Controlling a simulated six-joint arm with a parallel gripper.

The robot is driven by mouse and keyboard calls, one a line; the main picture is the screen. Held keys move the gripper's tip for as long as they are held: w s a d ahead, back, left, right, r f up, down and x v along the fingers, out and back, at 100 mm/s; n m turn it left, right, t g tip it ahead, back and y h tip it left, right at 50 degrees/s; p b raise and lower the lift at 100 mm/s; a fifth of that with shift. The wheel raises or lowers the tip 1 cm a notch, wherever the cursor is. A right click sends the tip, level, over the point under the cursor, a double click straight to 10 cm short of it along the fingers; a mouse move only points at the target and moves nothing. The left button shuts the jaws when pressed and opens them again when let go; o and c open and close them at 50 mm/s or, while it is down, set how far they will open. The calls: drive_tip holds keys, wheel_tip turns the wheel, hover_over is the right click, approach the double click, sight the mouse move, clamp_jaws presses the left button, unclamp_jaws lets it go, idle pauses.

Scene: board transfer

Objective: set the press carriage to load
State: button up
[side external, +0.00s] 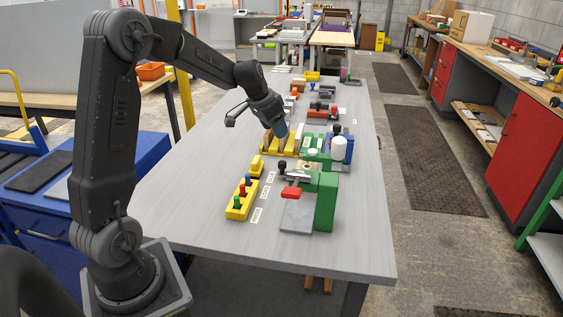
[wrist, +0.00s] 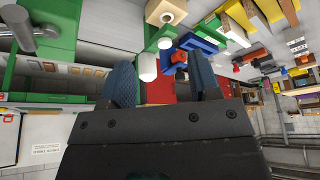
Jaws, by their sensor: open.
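A green upright block (side external: 326,202), which looks like the press, stands at the near right of the table in the side view. A grey plate (side external: 297,217) lies at its left side, with a red piece (side external: 291,192) above it. A black knob (side external: 283,165) stands just behind. I cannot tell for certain which part is the carriage or how it is set. My gripper (side external: 279,130) is above the middle of the table, farther back than the green block. In the wrist view its two blue fingers (wrist: 163,88) are apart, with no held object visible between them.
A yellow holder (side external: 239,204) with coloured pegs stands left of the press. A white cylinder (side external: 338,148) and a blue block (side external: 349,150) stand behind it. A yellow rack (side external: 270,149) is under my gripper. The table's left side (side external: 200,190) is clear.

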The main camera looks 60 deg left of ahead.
sight(282, 162)
drive_tip(key=w+a+f, duration=0.2)
drive_tip(key=a+f, duration=0.3)
drive_tip(key=a, duration=0.2)
drive_tip(key=x, duration=1.3)
drive_tip(key=shift+s+d+f, duration=0.15)
drive_tip(key=shift+d+f, duration=0.1)
drive_tip(key=shift+f, duration=0.1)
drive_tip(key=shift+c, duration=0.3)
clamp_jaws()
